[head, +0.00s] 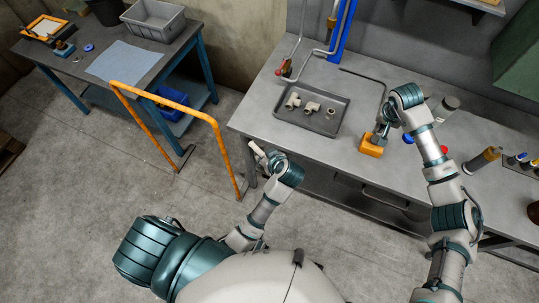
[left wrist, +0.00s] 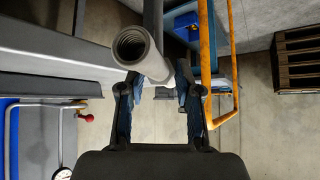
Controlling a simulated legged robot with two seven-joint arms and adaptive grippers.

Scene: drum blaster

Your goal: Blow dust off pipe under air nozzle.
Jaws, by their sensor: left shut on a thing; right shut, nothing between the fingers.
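My left gripper (head: 268,160) is just off the front edge of the grey bench. It is shut on a pale grey pipe piece (head: 258,149). In the left wrist view the pipe (left wrist: 142,52) shows its round, ridged open end between the fingers (left wrist: 158,88). I cannot make out dust on it. My right gripper (head: 381,131) is shut and empty, right at the top of an orange block (head: 371,146) on the bench; whether they touch is unclear. Thin piping with a red valve handle (head: 285,69) stands by a blue post (head: 342,25). I cannot single out the nozzle tip.
A dark tray (head: 340,118) holds several pale fittings on the bench (head: 250,115). A dark bent tube (head: 362,76) runs toward the orange block. Bottles stand at the right. An orange rail (head: 165,98) stands left of my left gripper. Another table (head: 165,55) is at the back left.

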